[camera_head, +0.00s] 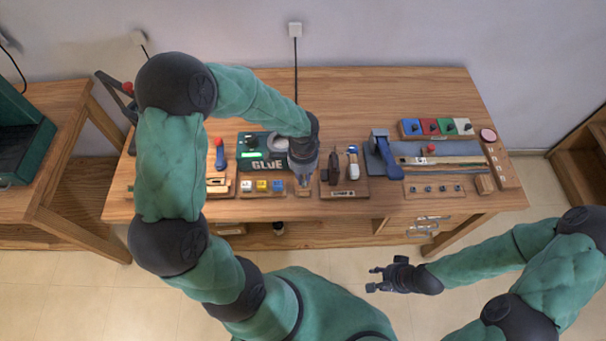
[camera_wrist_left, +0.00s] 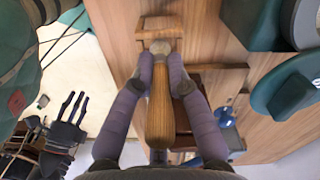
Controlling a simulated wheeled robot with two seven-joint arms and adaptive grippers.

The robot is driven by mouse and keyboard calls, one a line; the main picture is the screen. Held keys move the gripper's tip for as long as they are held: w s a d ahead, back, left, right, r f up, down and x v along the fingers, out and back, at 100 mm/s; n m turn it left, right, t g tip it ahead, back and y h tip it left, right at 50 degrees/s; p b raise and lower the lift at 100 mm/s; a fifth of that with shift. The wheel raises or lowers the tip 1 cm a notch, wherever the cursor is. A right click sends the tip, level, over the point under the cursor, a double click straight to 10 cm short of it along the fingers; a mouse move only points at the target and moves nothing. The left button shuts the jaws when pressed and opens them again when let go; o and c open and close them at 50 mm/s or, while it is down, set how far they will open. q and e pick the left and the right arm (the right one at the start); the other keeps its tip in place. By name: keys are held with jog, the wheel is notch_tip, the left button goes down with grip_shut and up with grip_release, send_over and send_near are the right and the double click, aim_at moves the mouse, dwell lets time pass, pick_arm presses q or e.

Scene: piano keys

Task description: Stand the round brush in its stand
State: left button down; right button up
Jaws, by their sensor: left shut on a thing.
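The round brush (camera_wrist_left: 160,110) has a thick wooden handle and a pale ferrule. My left gripper (camera_head: 304,177) is shut on its handle, and its two fingers (camera_wrist_left: 160,75) lie on either side of it in the left wrist view. The brush's far end points at a small wooden stand (camera_wrist_left: 161,22) and overlaps it in that view. I cannot tell whether the tip is in the stand or above it. In the head view the gripper hides most of the brush, near the bench's front edge. My right gripper (camera_head: 371,279) is open and empty, off the front of the bench.
Left of my left gripper are a green glue box (camera_head: 266,165) and a rack of coloured blocks (camera_head: 262,187). Right of it stand a dark wooden tool holder (camera_head: 345,188) and a blue clamp-like tool (camera_head: 381,155). The wooden bench (camera_head: 350,90) is clear along the back.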

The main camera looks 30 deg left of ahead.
pick_arm(q)
jog(key=shift+f+b, duration=0.7)
jog(key=shift+f, duration=0.15)
dwell(0.8)
jog(key=c, duration=1.1)
grip_release()
jog(key=shift+c, duration=0.2)
jog(key=o, duration=0.4)
jog(key=shift+r+p, duration=2.85)
jog(key=shift+r, duration=0.7)
